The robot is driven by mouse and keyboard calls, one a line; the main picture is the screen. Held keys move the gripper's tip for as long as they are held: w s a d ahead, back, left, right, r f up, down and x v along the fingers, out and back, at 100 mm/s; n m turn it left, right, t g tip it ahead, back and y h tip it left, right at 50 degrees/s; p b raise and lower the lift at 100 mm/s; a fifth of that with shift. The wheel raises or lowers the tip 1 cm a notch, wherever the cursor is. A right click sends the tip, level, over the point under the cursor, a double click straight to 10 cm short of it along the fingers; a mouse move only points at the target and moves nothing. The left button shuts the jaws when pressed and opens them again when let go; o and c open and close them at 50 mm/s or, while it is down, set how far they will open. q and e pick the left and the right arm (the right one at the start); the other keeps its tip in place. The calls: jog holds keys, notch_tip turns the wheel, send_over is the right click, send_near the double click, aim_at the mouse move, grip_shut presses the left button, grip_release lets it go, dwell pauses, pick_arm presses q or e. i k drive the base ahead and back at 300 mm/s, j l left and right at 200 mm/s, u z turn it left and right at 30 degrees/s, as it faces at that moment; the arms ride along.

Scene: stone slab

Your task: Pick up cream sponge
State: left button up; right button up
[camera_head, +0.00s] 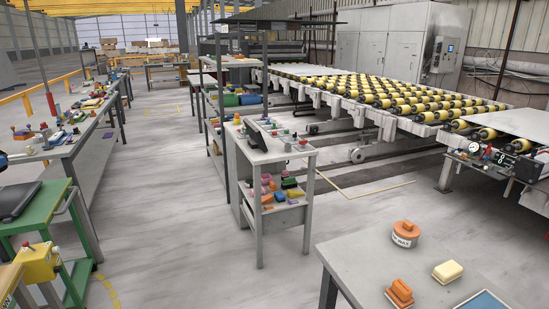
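A cream sponge (447,271), a pale yellow rounded block with a darker base layer, lies flat on the grey table (352,262) at the bottom right. It stands apart from the orange items to its left. Neither of my grippers can be made out in the head view, so their distance from the sponge does not show.
A shelf cart (259,215) stands mid-view. A green cart (48,213) is at left. Open floor (175,240) lies between.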

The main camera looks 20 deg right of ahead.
aim_at(447, 272)
jog(key=i+u, duration=0.1)
jog(key=i, duration=1.1)
jog(key=i+l, duration=0.1)
jog(key=i, duration=1.1)
jog(key=i+z, duration=0.1)
jog(key=z, duration=0.8)
jog(key=i+j+z, duration=0.1)
jog(key=z, duration=0.35)
jog(key=j+z, duration=0.15)
jog(key=z, duration=0.25)
jog(key=i+j+z, duration=0.1)
jog(key=z, duration=3.25)
